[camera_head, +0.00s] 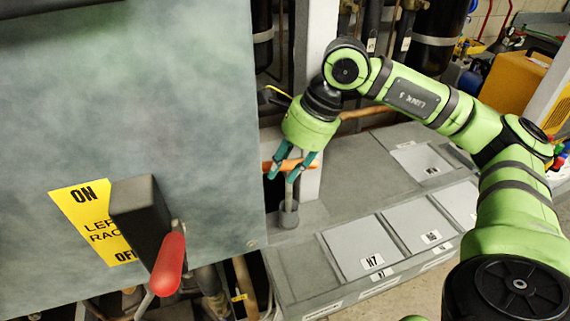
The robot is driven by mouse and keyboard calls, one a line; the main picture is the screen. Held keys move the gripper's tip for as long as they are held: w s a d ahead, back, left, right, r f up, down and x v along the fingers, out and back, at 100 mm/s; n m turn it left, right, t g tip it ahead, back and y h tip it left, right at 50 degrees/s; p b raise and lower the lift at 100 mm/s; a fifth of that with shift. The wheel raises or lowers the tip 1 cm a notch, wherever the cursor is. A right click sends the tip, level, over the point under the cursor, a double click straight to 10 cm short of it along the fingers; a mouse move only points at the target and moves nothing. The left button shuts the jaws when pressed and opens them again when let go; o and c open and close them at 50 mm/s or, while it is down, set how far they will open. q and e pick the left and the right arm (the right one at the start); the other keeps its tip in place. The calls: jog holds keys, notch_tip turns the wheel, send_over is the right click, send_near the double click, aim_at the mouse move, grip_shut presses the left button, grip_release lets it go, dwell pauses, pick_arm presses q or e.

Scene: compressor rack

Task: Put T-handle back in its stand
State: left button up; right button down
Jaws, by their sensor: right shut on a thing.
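The T-handle (289,187) has an orange crossbar and a thin grey shaft. My right gripper (287,172) points down with its teal fingers closed around the crossbar. The shaft hangs upright below the fingers. Its lower end meets the mouth of a small grey cylindrical stand (288,215). I cannot tell how deep the shaft is in the stand. My left gripper is not in view.
A large grey panel (150,110) with an ON/OFF label and a red-handled lever (168,265) fills the left, close to the stand. A grey bench (350,180) with numbered lids such as H7 (362,248) lies right of the stand. Pipes stand behind.

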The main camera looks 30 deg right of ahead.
jog(key=shift+f+b, duration=0.3)
jog(key=shift+b, duration=0.15)
dwell(0.7)
dwell(0.4)
jog(key=c, duration=0.9)
grip_release()
jog(key=v, duration=1.2)
